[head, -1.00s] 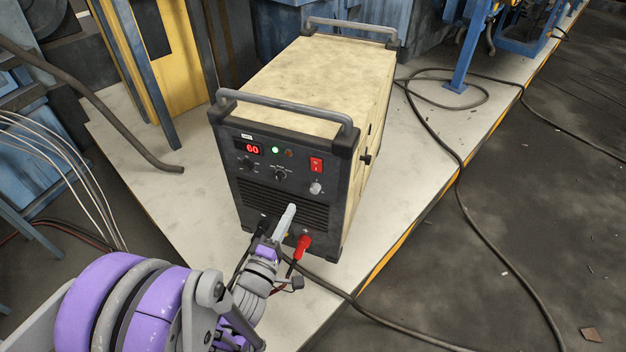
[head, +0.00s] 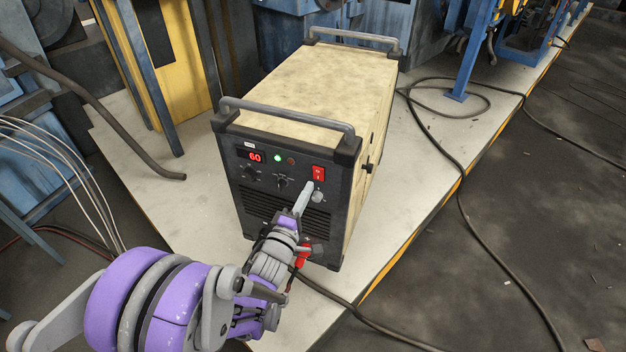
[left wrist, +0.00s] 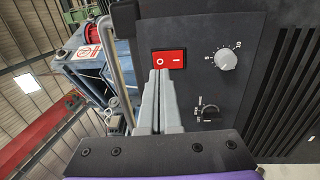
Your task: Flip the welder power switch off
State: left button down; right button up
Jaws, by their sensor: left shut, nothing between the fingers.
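The welder (head: 290,130) is a box with cream sides and a black front panel, standing on a pale platform. Its red power switch (head: 318,173) is at the upper right of the panel. In the left wrist view the red switch (left wrist: 168,59) shows its O and I marks. My left gripper (head: 309,186) is shut and empty, with its tips just below the switch in the head view. In the left wrist view the left gripper (left wrist: 158,74) has its tips at the switch's lower edge; I cannot tell whether they touch it. My right gripper is not in view.
A red display (head: 256,157) reads 60 and a green light (head: 278,158) is lit. A grey knob (left wrist: 226,60) sits beside the switch. A red plug (head: 302,258) is low on the panel, partly behind my arm. A dark cable (head: 455,200) lies along the right.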

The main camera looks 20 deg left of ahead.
aim_at(317, 171)
pick_arm(q)
jog(key=w, duration=0.4)
jog(key=shift+a+r, duration=0.1)
jog(key=shift+r, duration=0.1)
jog(key=shift+w, duration=0.1)
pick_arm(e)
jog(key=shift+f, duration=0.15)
pick_arm(q)
jog(key=shift+w+r, duration=0.15)
jog(key=shift+r, duration=0.05)
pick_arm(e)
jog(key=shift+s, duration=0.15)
